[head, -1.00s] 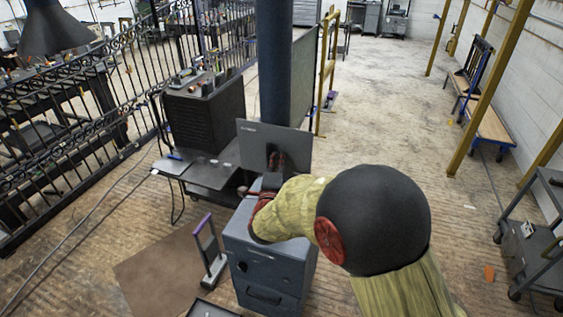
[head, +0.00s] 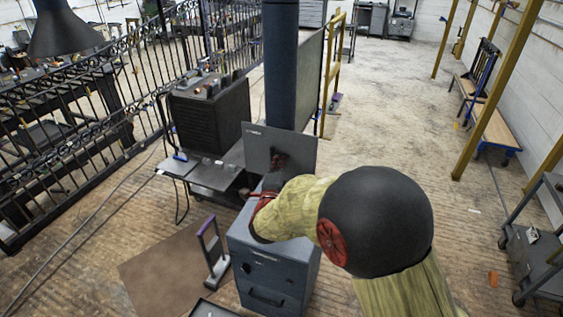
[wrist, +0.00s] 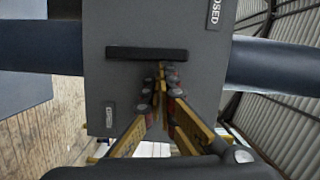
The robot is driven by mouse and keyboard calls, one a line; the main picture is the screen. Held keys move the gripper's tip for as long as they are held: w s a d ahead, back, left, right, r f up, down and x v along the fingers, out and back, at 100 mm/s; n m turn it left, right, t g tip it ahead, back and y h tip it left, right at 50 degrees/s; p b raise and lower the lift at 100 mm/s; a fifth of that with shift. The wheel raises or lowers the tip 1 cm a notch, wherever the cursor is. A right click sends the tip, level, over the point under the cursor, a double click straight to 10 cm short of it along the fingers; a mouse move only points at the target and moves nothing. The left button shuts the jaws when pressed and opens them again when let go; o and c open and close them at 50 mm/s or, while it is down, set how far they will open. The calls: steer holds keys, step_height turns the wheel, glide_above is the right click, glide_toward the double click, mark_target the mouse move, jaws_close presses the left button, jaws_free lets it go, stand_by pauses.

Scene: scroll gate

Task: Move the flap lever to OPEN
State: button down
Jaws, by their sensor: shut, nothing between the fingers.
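A grey upright panel (head: 300,151) stands at the back of the grey cabinet in the head view; it also fills the middle of the wrist view (wrist: 97,82). In the wrist view a black bar (wrist: 130,53) lies across the panel and looks like the flap lever. A label ending in "OSED" (wrist: 214,12) is at the upper right, and a small unreadable plate (wrist: 110,115) is at the lower left. My gripper (wrist: 164,72) is shut and empty, its tips just below the bar; I cannot tell whether they touch. It also shows before the panel in the head view (head: 279,162).
The grey cabinet (head: 268,268) is under my arm. A blue-grey column (head: 281,65) rises behind the panel. A dark side table (head: 205,178) and a purple-handled stand (head: 212,250) are to the left. Open floor (head: 400,120) lies to the right.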

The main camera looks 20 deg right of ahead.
mark_target(259, 156)
steer(key=a+n+p, duration=0.1)
steer(key=w+a+r+n+g+p, duration=0.1)
steer(key=n+p, duration=0.1)
steer(key=shift+w+r, duration=0.1)
steer(key=shift+w, duration=0.15)
steer(key=a+n+p, duration=0.1)
steer(key=p, duration=0.1)
steer(key=w+a+n+g+p, duration=0.1)
steer(key=n+p, duration=0.1)
steer(key=shift+w, duration=0.15)
steer(key=n+p, duration=0.1)
steer(key=p, duration=0.1)
steer(key=w+a+n+p, duration=0.1)
steer(key=a+f+n+g+h+p, duration=0.1)
steer(key=n+p, duration=0.1)
steer(key=shift+w+p, duration=0.3)
steer(key=shift+p, duration=0.05)
steer(key=shift+w+a+f+n+g+h+p, duration=0.35)
steer(key=shift+a+f+n+p, duration=0.25)
steer(key=shift+f+n+p, duration=0.4)
steer(key=shift+w+a+f, duration=0.15)
steer(key=shift+w, duration=0.05)
